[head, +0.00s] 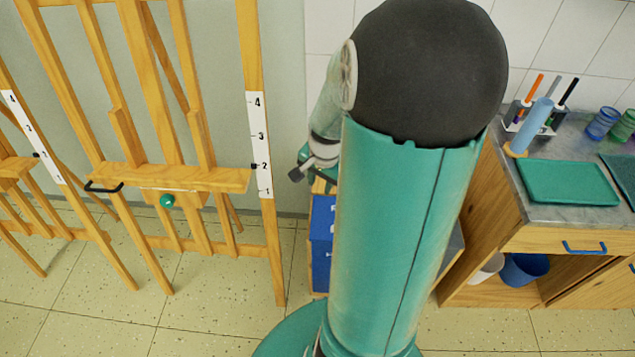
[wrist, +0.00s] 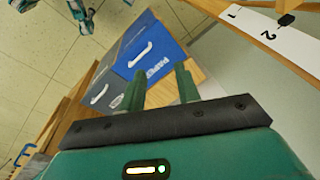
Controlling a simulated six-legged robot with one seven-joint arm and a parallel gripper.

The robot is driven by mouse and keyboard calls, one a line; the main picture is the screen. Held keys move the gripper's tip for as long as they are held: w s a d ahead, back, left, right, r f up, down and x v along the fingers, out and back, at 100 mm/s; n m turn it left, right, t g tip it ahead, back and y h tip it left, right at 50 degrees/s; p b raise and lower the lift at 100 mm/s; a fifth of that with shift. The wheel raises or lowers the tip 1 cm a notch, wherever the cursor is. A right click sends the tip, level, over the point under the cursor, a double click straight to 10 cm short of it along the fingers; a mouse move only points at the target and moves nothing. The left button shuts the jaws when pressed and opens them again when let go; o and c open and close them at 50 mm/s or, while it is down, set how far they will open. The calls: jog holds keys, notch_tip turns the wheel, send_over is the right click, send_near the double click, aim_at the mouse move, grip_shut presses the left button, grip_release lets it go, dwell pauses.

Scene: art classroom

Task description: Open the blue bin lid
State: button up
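The blue bin (head: 321,225) stands on the floor in the head view, mostly hidden behind my arm. In the wrist view its bright blue panel (wrist: 163,45) carries a white handle (wrist: 140,54) and a white printed label. The panel looks closed. My gripper (wrist: 160,78) has two green fingers set apart with nothing between them. In the wrist view the fingers overlap the near edge of the blue panel. I cannot tell whether they touch it. In the head view the gripper is partly hidden by my arm.
A wooden easel (head: 185,178) with a white numbered strip stands left of the bin. At the right, a wooden cabinet (head: 590,240) holds a green mat (head: 567,183) and pens on its top. A blue bucket (head: 524,269) sits in its open shelf. Tiled floor at the front left is clear.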

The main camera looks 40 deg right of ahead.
jog(key=s+d+f+m+t+y, duration=0.1)
jog(key=s+d+f+m+t, duration=0.1)
jog(key=s+d+f+m, duration=0.35)
jog(key=s+d+f+m+t+y, duration=0.1)
jog(key=s+d+f+m, duration=0.2)
jog(key=d+f+m, duration=0.55)
jog(key=w+a+f, duration=0.1)
jog(key=f, duration=0.3)
jog(key=w+a+f+n, duration=0.1)
jog(key=w+f, duration=0.1)
jog(key=f, duration=0.3)
jog(key=w+a+f+n, duration=0.1)
jog(key=w+f, duration=0.1)
jog(key=f, duration=0.2)
jog(key=shift+w+f, duration=0.1)
jog(key=shift+f, duration=0.3)
grip_shut()
